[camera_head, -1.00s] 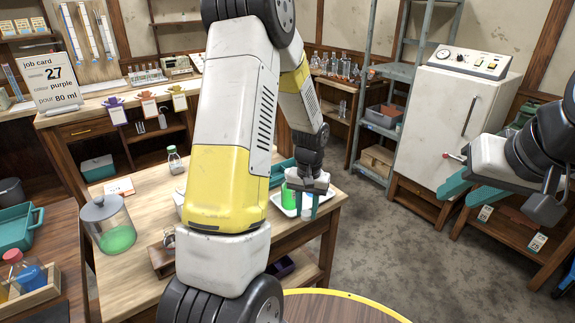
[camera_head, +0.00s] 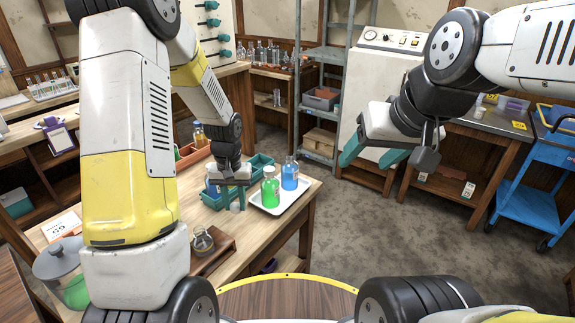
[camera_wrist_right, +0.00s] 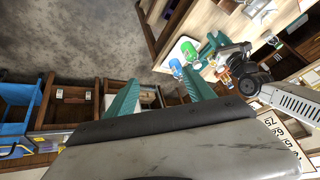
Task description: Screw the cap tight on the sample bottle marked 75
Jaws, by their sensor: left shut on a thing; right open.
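A green bottle (camera_head: 270,190) and a blue bottle (camera_head: 290,176) stand upright on a white tray (camera_head: 303,193) at the table's right end. The wrist view also shows the green bottle (camera_wrist_right: 188,50) and the blue bottle (camera_wrist_right: 176,68). No mark 75 is readable on either. My left gripper (camera_head: 234,197) is beside the tray, left of the green bottle. It is shut on a small greyish thing, mostly hidden by the fingers. My right gripper (camera_head: 372,153) is open and empty in the air, right of the table; its fingers also show in the wrist view (camera_wrist_right: 160,92).
Teal bins (camera_head: 262,160) stand behind the left gripper. A wooden holder with a small flask (camera_head: 203,241) sits near the front edge, and a lidded jar (camera_head: 62,262) at left. A white cabinet (camera_head: 385,75) and blue cart (camera_head: 535,190) stand right. Floor between is free.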

